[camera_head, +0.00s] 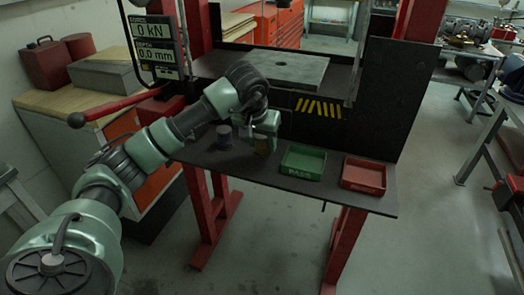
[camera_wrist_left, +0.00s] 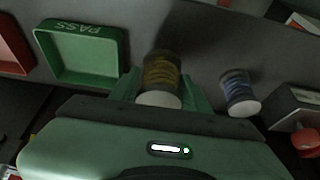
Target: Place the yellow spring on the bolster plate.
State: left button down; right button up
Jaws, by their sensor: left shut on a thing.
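The yellow spring (camera_wrist_left: 162,72) stands between the two fingers of my left gripper (camera_wrist_left: 160,88) in the left wrist view, with its pale end towards the camera. In the head view my left gripper (camera_head: 263,145) is shut on the yellow spring (camera_head: 262,146), low over the dark front shelf and largely covering it. I cannot tell whether the spring touches the shelf. The bolster plate (camera_head: 290,70) is the grey plate with a small hole on the press bed, above and behind the gripper, with nothing on it. My right gripper is not in view.
A blue spring (camera_head: 224,136) stands on the shelf just left of the gripper. A green PASS tray (camera_head: 303,175) and a red tray (camera_head: 363,187) sit to the right, seemingly empty. A dark panel with yellow stripes (camera_head: 318,107) rises behind the shelf. A red lever (camera_head: 105,110) juts out left.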

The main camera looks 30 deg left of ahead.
aim_at(262, 153)
pick_arm(q)
jog(key=shift+f, duration=1.7)
jog(key=shift+f, duration=0.1)
jog(key=c, duration=0.7)
grip_release()
